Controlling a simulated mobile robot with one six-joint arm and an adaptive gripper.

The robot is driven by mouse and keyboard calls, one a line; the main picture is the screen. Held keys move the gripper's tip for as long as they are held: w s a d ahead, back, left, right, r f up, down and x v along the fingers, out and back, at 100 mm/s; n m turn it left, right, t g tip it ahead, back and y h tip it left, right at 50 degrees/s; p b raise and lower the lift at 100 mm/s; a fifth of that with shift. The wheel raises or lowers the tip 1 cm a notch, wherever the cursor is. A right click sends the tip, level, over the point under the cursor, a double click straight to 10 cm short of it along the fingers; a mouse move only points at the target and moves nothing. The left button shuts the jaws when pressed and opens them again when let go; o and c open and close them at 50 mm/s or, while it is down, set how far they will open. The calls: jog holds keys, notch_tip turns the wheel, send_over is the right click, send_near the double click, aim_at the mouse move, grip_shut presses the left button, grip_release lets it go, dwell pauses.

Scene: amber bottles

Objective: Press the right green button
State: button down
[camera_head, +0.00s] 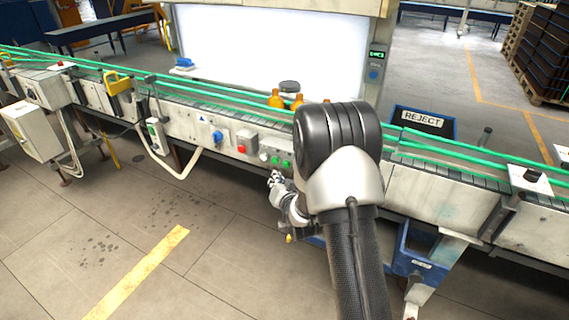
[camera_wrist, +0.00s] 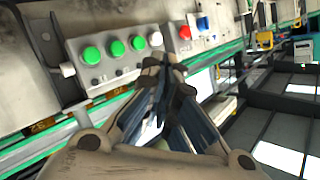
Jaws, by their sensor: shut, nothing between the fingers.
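A grey control box (camera_wrist: 108,71) on the conveyor side has three green buttons and one white button (camera_wrist: 155,38) in the wrist view. That view is turned over against the head view, so the head view's right green button is the leftmost green one (camera_wrist: 92,55) there. The others are the middle green button (camera_wrist: 117,48) and the one by the white button (camera_wrist: 138,43). The head view shows two green buttons (camera_head: 275,160) (camera_head: 286,163); my arm hides the box's right end. My gripper (camera_head: 277,179) is shut and empty, just below the box; its fingertips (camera_wrist: 168,72) look apart from the buttons.
A red button (camera_head: 241,149) and a blue knob (camera_head: 217,135) sit left of the box. Amber bottles (camera_head: 275,98) stand on the conveyor behind green rails (camera_head: 450,150). A blue REJECT bin (camera_head: 424,122) is behind. Floor in front is open.

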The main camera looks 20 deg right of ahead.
notch_tip(320, 180, down, 6)
jog(key=d+m+t, duration=0.1)
jog(key=shift+s+d+t, duration=0.2)
jog(key=shift+s+t, duration=0.15)
jog(key=shift+t, duration=0.05)
jog(key=shift+f, duration=0.1)
jog(key=w+d+b, duration=0.2)
jog(key=w+d, duration=0.3)
jog(key=d, duration=0.2)
jog(key=shift+w, duration=0.25)
dwell(1.2)
jog(key=shift+w+d+b, duration=0.2)
jog(key=shift+d+b, duration=0.1)
jog(key=shift+b, duration=0.1)
